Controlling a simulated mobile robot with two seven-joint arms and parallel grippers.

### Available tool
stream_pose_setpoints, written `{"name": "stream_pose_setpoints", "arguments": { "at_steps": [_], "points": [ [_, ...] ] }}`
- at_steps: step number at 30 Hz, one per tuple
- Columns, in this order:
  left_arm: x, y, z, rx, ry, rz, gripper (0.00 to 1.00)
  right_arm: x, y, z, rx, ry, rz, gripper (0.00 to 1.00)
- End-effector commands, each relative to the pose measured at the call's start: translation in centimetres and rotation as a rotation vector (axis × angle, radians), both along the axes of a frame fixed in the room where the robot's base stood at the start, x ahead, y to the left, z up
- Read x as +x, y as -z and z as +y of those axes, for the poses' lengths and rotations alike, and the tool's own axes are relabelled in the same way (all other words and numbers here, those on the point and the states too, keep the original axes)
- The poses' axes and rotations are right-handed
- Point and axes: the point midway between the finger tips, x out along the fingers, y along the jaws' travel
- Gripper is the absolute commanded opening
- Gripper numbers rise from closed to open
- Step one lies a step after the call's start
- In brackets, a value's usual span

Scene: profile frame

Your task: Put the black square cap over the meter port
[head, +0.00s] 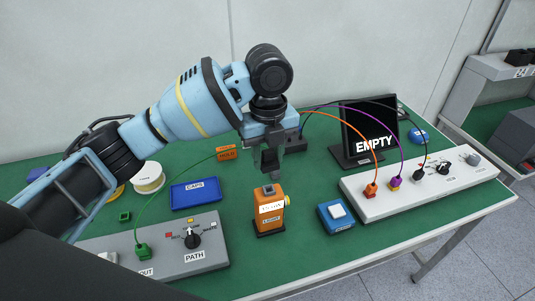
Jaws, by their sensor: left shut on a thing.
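My left gripper (268,165) points down above the orange device (270,216), which stands upright on the green table and looks like the meter. It is shut on a small dark piece between its fingertips, which looks like the black square cap; the fingers hide most of it. The device has a white label, a yellow knob on its right side and a small grey square part (268,190) on top, likely the port. A small gap shows between the gripper tips and this top. My right gripper is not in view.
A blue CAPS tray (195,193) and a grey PATH panel (183,257) lie to the left. A blue box with a white button (337,213) and a long white panel (420,185) with cables stand to the right. An EMPTY screen (371,127) is behind.

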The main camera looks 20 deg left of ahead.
Motion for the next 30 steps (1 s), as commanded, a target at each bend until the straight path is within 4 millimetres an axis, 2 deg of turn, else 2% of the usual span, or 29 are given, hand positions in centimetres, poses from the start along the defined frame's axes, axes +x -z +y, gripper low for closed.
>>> {"name": "stream_pose_setpoints", "arguments": {
  "at_steps": [6, 19, 30],
  "points": [
    [0.1, -0.2, -0.3, 0.001, 0.076, 0.001, 0.14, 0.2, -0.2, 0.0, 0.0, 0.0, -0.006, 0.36],
    [0.1, 0.1, -0.2, 0.0, 0.076, 0.003, 0.14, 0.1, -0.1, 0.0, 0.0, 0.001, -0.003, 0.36],
    [0.1, 2.4, -0.2, 0.0, 0.075, 0.004, 0.14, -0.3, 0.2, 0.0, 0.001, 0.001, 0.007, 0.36]
  ]
}}
